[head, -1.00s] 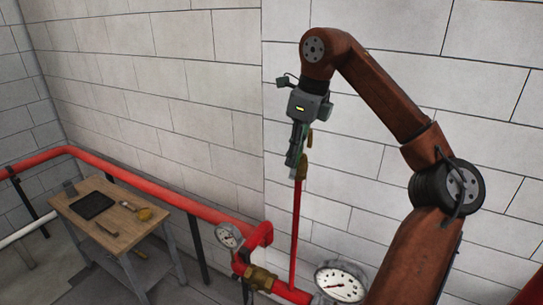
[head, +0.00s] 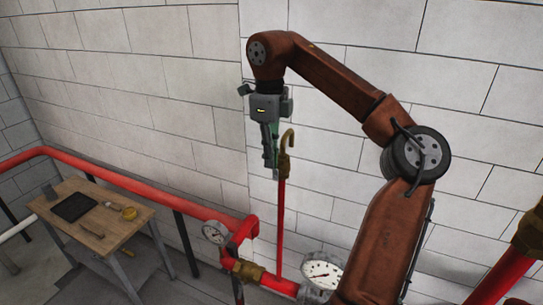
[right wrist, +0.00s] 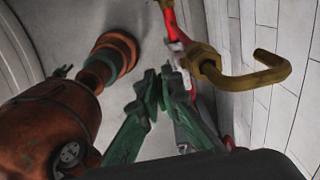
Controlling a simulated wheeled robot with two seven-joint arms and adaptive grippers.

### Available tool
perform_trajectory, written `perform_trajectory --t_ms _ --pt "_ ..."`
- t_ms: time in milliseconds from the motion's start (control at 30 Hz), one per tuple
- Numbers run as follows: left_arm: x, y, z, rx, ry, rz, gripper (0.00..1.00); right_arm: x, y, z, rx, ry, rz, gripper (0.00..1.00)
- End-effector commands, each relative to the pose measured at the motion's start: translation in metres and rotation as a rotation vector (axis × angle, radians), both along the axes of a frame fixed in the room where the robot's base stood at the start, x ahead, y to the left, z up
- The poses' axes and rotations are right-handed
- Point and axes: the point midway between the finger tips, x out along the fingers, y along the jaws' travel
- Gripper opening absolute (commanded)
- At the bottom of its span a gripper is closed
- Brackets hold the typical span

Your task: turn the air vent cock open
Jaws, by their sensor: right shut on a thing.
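The brass air vent cock (head: 284,166) sits on top of a thin upright red pipe (head: 281,230), close to the white block wall. Its hooked spout curls up to the right of my right gripper (head: 272,155). In the right wrist view the cock's brass body and spout (right wrist: 240,78) lie right of my green fingers (right wrist: 164,78), whose tips are close together. My right gripper is shut on part of the cock; the held part is largely hidden by the fingers. My left gripper is not in view.
Red pipework (head: 150,190) runs along the wall, with a small gauge (head: 214,232), a brass valve (head: 247,271) and a larger gauge (head: 322,272) below. A wooden table (head: 95,243) with tools stands at the left. Another brass fitting (head: 530,232) is at the right edge.

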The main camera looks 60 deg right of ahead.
Motion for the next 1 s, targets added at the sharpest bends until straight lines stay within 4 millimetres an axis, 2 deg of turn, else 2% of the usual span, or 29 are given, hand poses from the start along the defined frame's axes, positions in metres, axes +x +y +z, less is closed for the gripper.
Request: perform_trajectory --t_ms 267,567,667,1000 --pt "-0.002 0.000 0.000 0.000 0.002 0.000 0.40 -0.001 0.000 -0.001 0.001 0.003 -0.001 0.23" --pt "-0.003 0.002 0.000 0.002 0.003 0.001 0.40 -0.001 -0.001 0.001 0.001 0.002 -0.002 0.23" --pt "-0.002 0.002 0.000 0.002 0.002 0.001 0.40 -0.001 -0.001 0.009 -0.001 0.003 -0.005 0.23" --pt "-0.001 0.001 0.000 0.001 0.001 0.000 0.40 -0.001 -0.002 0.056 -0.004 0.005 -0.008 0.23"
